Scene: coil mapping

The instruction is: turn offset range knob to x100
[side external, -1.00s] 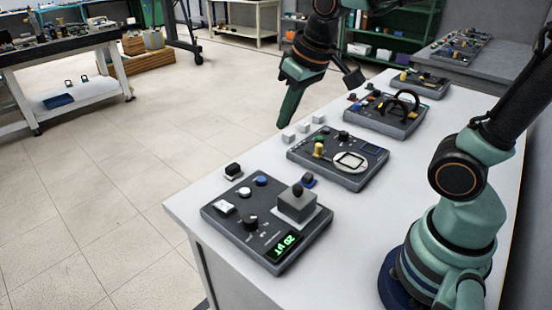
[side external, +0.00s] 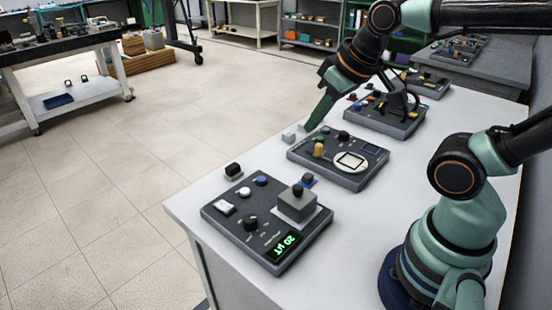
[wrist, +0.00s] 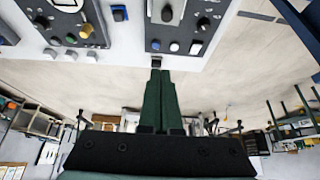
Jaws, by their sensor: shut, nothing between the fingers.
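The middle panel (side external: 300,157) has a yellow knob (side external: 319,150) and several small dark and green knobs. Labels are too small to read, so I cannot tell which is the offset range knob. My gripper (side external: 308,128) is shut and empty, its green fingers above the middle panel's far-left edge.
A black-topped switch (side external: 233,170) and white cubes (side external: 289,137) lie near the bench's left edge. A third panel (side external: 372,118) with a dark arch stands behind the middle one. The bench front-left corner (side external: 190,210) is clear.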

